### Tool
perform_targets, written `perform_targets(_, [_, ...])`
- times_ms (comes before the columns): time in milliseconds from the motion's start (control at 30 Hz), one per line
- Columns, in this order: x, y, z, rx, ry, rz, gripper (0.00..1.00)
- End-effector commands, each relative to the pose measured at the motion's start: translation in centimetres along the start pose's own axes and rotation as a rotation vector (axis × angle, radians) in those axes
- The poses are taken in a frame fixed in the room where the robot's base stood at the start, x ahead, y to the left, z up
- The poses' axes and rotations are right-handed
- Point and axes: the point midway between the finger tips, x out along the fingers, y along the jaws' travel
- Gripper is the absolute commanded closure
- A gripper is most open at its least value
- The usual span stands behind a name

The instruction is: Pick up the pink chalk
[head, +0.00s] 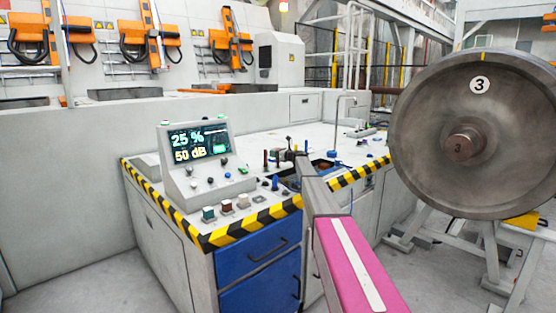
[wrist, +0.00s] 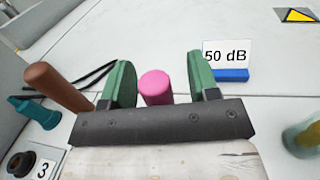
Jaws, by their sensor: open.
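In the wrist view, the pink chalk (wrist: 156,87) is a short pink cylinder with its rounded end showing. My gripper (wrist: 160,68) has two green fingers, one on each side of the chalk. The fingers are apart, with a visible gap on both sides, wider on the right. The lower part of the chalk is hidden behind the dark gripper bar, so I cannot tell how it is supported. In the head view, my arm reaches over the console worktop, and I cannot make out the chalk there.
In the wrist view, a brown stick (wrist: 58,86) stands close left of the fingers, near a teal piece (wrist: 35,112). A "50 dB" card (wrist: 226,54) stands right. In the head view, a display console (head: 205,160) and a large wheel (head: 440,110) flank the arm.

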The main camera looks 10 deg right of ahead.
Motion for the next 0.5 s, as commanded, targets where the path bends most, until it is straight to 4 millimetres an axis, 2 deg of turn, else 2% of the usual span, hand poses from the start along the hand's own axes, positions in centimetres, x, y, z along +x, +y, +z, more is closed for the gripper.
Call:
perform_targets(167, [0.05,0.03,0.02,0.0,0.0,-0.001,0.45])
perform_targets(200, [0.05,0.03,0.02,0.0,0.0,-0.001,0.48])
perform_targets(333, [0.04,0.03,0.02,0.0,0.0,0.0,0.91])
perform_targets(367, [0.04,0.04,0.02,0.0,0.0,0.0,0.95])
perform_targets(500, [0.04,0.03,0.02,0.0,0.0,0.0,0.95])
